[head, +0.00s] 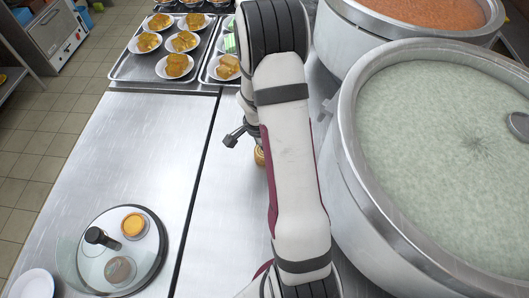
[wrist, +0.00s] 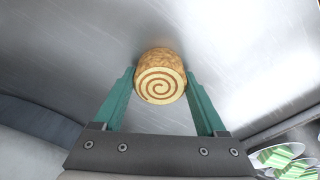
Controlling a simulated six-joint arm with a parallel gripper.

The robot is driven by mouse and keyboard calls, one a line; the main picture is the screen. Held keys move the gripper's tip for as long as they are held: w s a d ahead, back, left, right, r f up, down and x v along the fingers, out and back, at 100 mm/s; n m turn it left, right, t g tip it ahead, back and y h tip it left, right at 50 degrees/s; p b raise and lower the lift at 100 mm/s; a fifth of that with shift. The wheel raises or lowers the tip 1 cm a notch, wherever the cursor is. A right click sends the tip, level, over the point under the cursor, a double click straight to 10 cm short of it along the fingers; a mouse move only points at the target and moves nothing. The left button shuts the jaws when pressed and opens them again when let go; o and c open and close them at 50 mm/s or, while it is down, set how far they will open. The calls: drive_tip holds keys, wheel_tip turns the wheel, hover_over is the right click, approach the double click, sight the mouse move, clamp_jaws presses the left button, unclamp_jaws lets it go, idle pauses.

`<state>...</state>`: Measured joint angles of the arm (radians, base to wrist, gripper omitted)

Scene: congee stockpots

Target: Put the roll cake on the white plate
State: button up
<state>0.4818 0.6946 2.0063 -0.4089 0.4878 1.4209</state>
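The roll cake (wrist: 160,86) has a brown outside and a pale end with a brown spiral. In the wrist view it sits between the two green fingers of my gripper (wrist: 160,76), close to both fingertips. I cannot tell whether the fingers press on it or leave a thin gap. In the head view only a sliver of the roll cake (head: 259,156) shows beside my arm, low at the steel counter. My arm hides the fingers there. A white plate (head: 33,284) lies at the lower left corner of the head view, partly cut off, and looks empty.
A large congee pot (head: 350,170) stands close on the right. Trays (head: 125,68) of plated food are at the back.

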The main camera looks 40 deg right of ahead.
drive_tip(key=c, duration=0.8)
wheel_tip(320, 180, up, 10)
drive_tip(key=shift+f, duration=0.1)
drive_tip(key=shift+w+r, duration=0.1)
drive_tip(key=shift+r, duration=0.1)
drive_tip(key=w+a+n+t, duration=0.1)
drive_tip(key=w+a+n, duration=1.05)
drive_tip(key=a, duration=0.35)
drive_tip(key=w+a+r+n+y, duration=0.15)
drive_tip(key=a+n, duration=0.25)
drive_tip(key=a, duration=0.4)
drive_tip(key=w+a+n, duration=0.3)
drive_tip(key=a+n, duration=0.2)
drive_tip(key=a, duration=0.3)
drive_tip(key=n+y, duration=0.1)
drive_tip(key=n, duration=1.2)
hover_over(34, 295)
drive_tip(key=d, duration=0.1)
wheel_tip(34, 295, down, 6)
drive_tip(key=shift+f, duration=0.1)
drive_tip(key=shift+s+a+f, duration=0.1)
drive_tip(key=shift+a+f, duration=0.1)
drive_tip(key=shift+a, duration=0.05)
drive_tip(key=shift+f, duration=1.95)
